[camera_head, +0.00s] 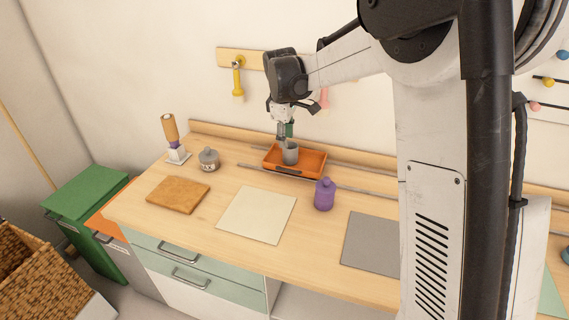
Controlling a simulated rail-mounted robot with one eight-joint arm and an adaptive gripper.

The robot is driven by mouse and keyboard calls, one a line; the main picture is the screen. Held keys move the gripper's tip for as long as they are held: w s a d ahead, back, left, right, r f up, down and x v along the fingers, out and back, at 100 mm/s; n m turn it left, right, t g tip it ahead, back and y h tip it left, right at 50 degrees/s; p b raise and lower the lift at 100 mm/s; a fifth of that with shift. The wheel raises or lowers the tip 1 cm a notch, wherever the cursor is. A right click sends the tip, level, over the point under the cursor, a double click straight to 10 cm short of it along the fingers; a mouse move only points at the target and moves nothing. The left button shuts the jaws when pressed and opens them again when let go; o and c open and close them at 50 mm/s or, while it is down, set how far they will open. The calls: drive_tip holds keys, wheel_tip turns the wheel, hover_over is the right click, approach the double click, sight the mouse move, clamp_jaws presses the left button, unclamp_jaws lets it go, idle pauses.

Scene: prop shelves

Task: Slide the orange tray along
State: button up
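The orange tray (312,163) lies near the back of the wooden counter, between two grey rails that run along the counter. It has a dark handle on its front side. A grey cup (290,153) stands in the left part of the tray. My gripper (284,136) points down over the tray's left part, right at the cup and a green thing behind it. The fingertips are small and partly merge with the cup, so I cannot tell whether they touch it or how far they are apart.
A purple bottle (324,194) stands in front of the tray's right end. A grey lidded jar (209,159) and a brush-like thing on a white stand (175,140) are to the left. A brown board (178,194), a cream mat (257,214) and a grey mat (371,243) lie in front.

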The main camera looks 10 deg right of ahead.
sight(288, 170)
drive_tip(key=f, duration=0.4)
drive_tip(key=w+d+f, duration=0.1)
drive_tip(key=f, duration=0.4)
drive_tip(key=w+f, duration=0.1)
drive_tip(key=f, duration=0.4)
drive_tip(key=shift+w+d+p, duration=0.15)
drive_tip(key=shift+p, duration=0.15)
drive_tip(key=shift+c, duration=0.2)
clamp_jaws()
